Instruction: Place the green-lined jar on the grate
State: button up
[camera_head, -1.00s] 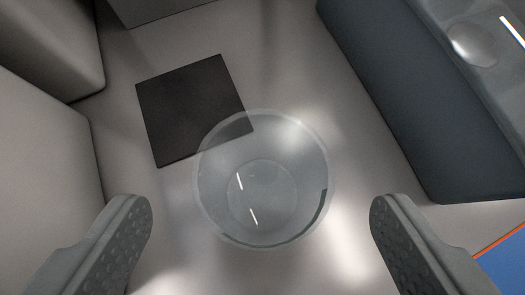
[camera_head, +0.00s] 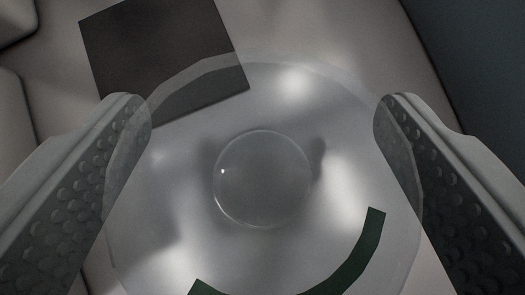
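The green-lined jar (camera_head: 240,110) is a clear round vessel seen from above, filling the middle of the view. A dark green band runs along its lower right side, and a smaller circle shows at its centre. My gripper (camera_head: 262,100) has its two dimpled grey fingers wide apart, one on each side of the jar. The jar's clear edge overlaps both fingers in the picture; I cannot tell whether they touch it. No grate that I can make out for certain is in view.
A flat dark square (camera_head: 165,55) lies on the pale surface at the upper left, partly behind the jar's edge. A dark blue-grey block (camera_head: 490,60) stands at the upper right. Pale rounded shapes (camera_head: 15,130) border the left side.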

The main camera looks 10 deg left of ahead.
jog(key=c, duration=1)
jog(key=shift+c, duration=0.2)
notch_tip(320, 180, up, 28)
